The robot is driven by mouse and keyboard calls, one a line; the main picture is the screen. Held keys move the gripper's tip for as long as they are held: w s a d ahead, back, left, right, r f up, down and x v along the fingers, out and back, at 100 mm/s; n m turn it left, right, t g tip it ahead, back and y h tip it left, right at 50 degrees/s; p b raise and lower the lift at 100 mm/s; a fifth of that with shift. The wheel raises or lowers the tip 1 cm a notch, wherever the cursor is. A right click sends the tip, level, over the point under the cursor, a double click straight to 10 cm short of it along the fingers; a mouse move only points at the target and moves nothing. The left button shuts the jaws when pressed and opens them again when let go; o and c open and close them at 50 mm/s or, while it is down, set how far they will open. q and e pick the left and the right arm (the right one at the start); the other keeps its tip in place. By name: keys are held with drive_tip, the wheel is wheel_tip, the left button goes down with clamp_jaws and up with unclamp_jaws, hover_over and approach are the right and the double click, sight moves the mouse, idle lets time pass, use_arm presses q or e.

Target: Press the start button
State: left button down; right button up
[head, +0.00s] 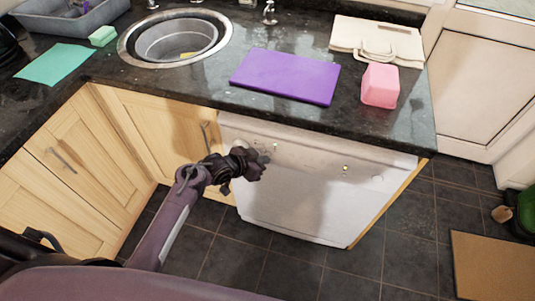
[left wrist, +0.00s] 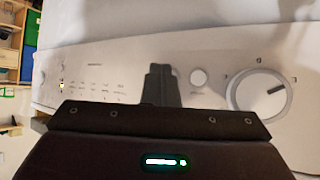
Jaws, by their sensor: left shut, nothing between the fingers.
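A white appliance (head: 290,192) stands under the counter, its control panel along the top front edge. My left gripper (head: 258,165) is shut and empty in front of the panel's left part. In the left wrist view the closed fingers (left wrist: 161,80) point at the panel (left wrist: 120,65). Just right of them is a small round button (left wrist: 198,77), then a large round dial (left wrist: 260,92). I cannot read which control is the start button. A small lit lamp (left wrist: 62,85) is at the panel's left end. Whether the fingertips touch the panel cannot be told. My right gripper is out of view.
A round sink (head: 125,45) is to the left. Wooden cupboards (head: 65,165) stand left of the appliance. The tiled floor in front is clear.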

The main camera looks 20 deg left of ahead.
use_arm(q)
drive_tip(key=shift+w, duration=0.3)
idle(0.5)
drive_tip(key=shift+s+p, duration=0.6)
drive_tip(key=shift+s, duration=0.2)
drive_tip(key=s+p, duration=0.3)
drive_tip(key=s, duration=0.2)
drive_tip(key=shift+a, duration=0.15)
